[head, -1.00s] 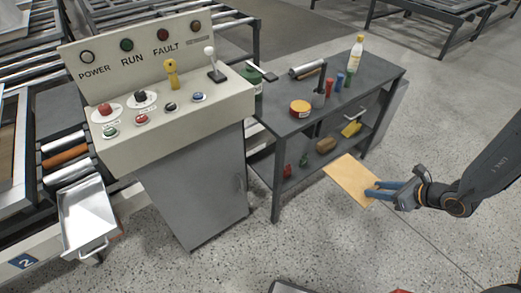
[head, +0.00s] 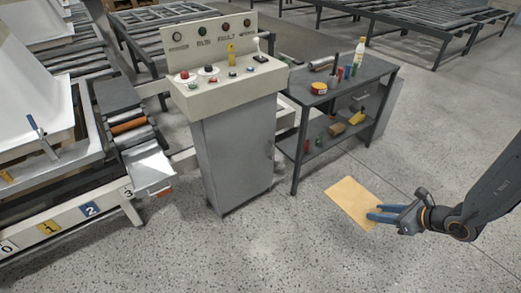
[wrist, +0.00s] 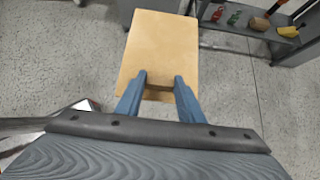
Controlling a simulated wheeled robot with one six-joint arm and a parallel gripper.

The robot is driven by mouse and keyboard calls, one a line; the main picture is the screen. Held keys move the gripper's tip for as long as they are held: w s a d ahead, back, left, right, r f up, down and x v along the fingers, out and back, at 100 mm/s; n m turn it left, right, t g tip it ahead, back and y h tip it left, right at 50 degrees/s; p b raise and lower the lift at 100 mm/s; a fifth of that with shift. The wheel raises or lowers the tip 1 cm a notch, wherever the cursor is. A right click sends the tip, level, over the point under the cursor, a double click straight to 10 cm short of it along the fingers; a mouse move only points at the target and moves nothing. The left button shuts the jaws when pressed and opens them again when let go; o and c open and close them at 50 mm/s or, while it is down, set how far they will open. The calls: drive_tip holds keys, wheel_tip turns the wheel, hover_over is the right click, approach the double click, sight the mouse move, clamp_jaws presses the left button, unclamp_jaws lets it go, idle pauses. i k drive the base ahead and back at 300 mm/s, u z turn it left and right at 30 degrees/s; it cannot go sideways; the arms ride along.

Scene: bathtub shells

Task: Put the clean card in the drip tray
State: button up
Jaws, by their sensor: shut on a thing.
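My gripper (head: 381,215) is shut on a tan, flat, rectangular card (head: 349,198) and holds it by one edge above the floor, right of the control console. In the wrist view the card (wrist: 160,48) extends out from between the blue fingers (wrist: 160,85), and its face looks plain. A metal tray with a handle (head: 148,166), probably the drip tray, sits at the end of the roller conveyor on the left. It looks empty. My gripper is well to the right of it.
A grey control console (head: 238,150) stands between the card and the metal tray. A dark workbench (head: 345,92) with bottles and small items is behind the card. Conveyor frames with numbered plates (head: 90,209) fill the left. Open speckled floor lies in front.

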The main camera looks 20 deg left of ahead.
sight(148, 165)
drive_tip(key=u, duration=3.65)
drive_tip(key=i, duration=3.35)
drive_tip(key=z, duration=3.5)
drive_tip(key=i, duration=0.35)
drive_tip(key=z, duration=0.1)
